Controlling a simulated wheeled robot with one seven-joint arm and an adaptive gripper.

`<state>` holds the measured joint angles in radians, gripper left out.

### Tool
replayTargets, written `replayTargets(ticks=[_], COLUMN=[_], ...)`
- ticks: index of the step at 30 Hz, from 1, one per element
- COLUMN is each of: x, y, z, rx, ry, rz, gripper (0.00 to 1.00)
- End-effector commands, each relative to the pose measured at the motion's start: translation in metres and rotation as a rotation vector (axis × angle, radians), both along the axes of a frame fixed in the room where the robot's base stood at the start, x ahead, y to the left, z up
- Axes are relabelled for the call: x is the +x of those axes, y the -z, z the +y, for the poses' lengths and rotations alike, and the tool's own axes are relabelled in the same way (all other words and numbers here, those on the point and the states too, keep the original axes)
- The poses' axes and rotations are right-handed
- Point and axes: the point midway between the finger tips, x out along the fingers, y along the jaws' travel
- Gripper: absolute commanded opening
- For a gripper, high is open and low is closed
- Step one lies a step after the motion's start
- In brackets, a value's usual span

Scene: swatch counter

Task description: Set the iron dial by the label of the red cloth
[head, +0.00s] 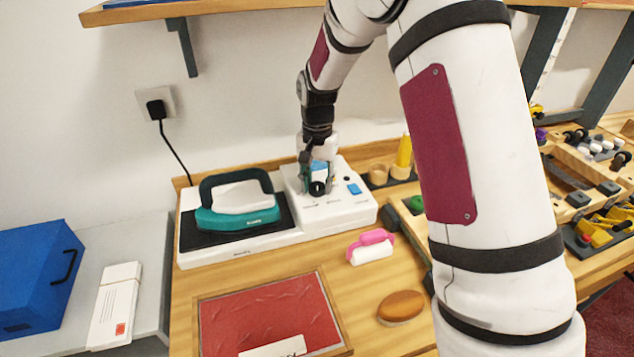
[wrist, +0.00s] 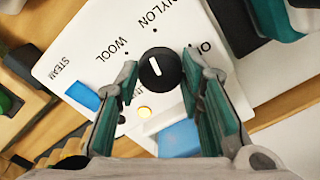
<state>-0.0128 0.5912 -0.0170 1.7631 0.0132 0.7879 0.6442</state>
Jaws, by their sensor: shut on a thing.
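The iron dial (wrist: 160,69), a black knob with a white mark, sits on the white control panel (wrist: 112,35); it also shows in the head view (head: 317,188). My gripper (wrist: 165,75) is shut on the dial, one finger on each side. The panel reads NYLON, WOOL and STEAM; another word starting with O is partly covered by a finger. The mark lies near WOOL's side, but its exact setting is unclear.
The teal iron (head: 237,219) rests on its dark plate left of the panel. A blue box (head: 35,275) and envelopes (head: 114,305) are at left. Parts trays stand at right.

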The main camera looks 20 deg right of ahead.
Motion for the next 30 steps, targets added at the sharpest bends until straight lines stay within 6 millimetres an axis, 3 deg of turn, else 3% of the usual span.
replayTargets(ticks=[30], x=[0.0007], y=[-0.0006], z=[0.0002], rx=[0.001], ry=[-0.966], rz=[-0.003], gripper=[0.07])
